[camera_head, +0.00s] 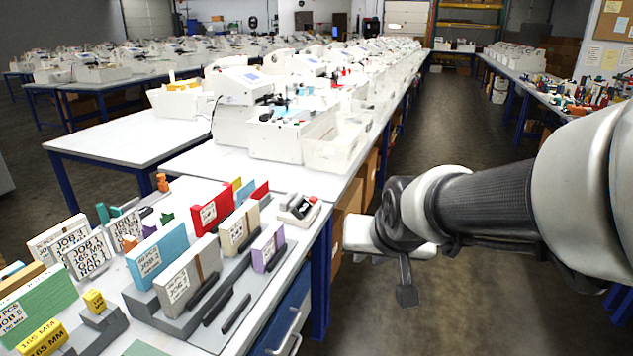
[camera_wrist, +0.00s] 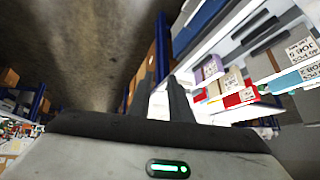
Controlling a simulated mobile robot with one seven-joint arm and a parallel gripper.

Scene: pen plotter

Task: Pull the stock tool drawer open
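A blue drawer (camera_head: 290,315) with a pale bar handle (camera_head: 287,338) is under the front edge of the near white table. Its front looks flush or nearly flush with the frame; part is cut off by the picture's bottom edge. My gripper (camera_head: 407,296) hangs over the aisle to the right of the drawer, clear of the handle. In the wrist view the two dark fingers (camera_wrist: 162,95) stand apart with a gap and nothing held between them. Blue surfaces (camera_wrist: 198,28) show upper right there; the handle is not clear.
The near table (camera_head: 232,345) carries card blocks, job signs and a grey rack. A blue table leg (camera_head: 321,285) stands between the drawer and my gripper. Cardboard boxes (camera_head: 346,215) sit under the table further back. The aisle floor (camera_head: 455,110) is free.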

